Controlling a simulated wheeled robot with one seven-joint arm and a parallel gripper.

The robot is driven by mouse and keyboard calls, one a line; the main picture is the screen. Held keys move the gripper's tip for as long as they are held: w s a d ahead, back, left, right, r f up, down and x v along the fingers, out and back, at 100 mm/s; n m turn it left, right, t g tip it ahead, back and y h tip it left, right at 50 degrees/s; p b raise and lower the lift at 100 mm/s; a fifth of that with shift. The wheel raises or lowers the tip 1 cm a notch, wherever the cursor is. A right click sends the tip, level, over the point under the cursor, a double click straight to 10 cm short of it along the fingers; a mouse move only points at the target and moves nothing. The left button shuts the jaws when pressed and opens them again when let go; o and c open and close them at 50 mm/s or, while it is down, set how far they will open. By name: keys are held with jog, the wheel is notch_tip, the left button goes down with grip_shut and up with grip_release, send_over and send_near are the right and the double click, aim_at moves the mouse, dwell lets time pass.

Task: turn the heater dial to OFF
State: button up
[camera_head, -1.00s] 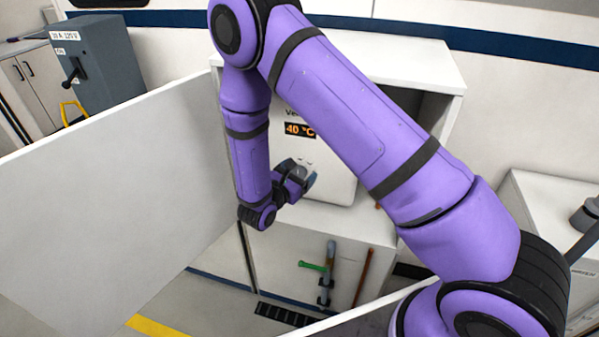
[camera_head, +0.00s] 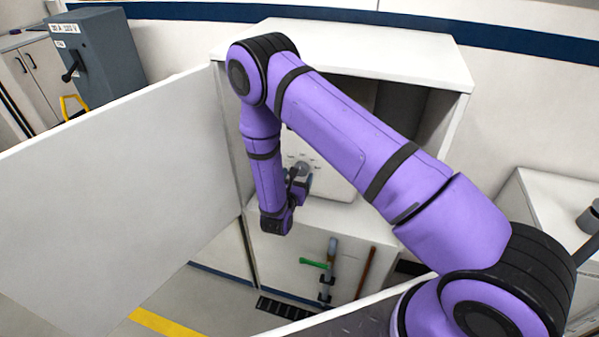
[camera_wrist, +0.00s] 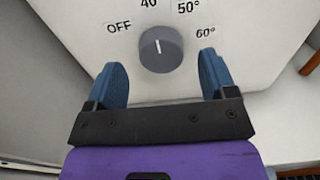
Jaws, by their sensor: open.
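The heater dial (camera_wrist: 161,50) is a round grey knob on the white heater front (camera_wrist: 250,60). Its white pointer line points up, a little left, near the 40 mark. OFF (camera_wrist: 119,27) is printed to its left, 50° and 60° to its right. My gripper (camera_wrist: 163,80) is open, with one blue finger on each side of the dial's lower part and clear gaps between. In the head view, the dial (camera_head: 303,168) shows small on the heater (camera_head: 333,182), beside my gripper; my arm hides most of the heater and its display.
The heater stands inside an open white cabinet (camera_head: 400,50). A long white panel (camera_head: 110,180) stands to the left. Below are a green-handled valve pipe (camera_head: 328,262) and a brown pipe (camera_head: 365,270). A grey switch box (camera_head: 100,58) is at the far left.

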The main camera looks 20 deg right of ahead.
aim_at(301, 169)
jog(key=shift+x, duration=1.45)
jog(key=c, duration=0.9)
jog(key=shift+n, duration=0.3)
jog(key=n, duration=0.9)
jog(key=shift+w+a+f, duration=0.1)
jog(key=shift+a, duration=0.05)
jog(key=shift+n, duration=0.3)
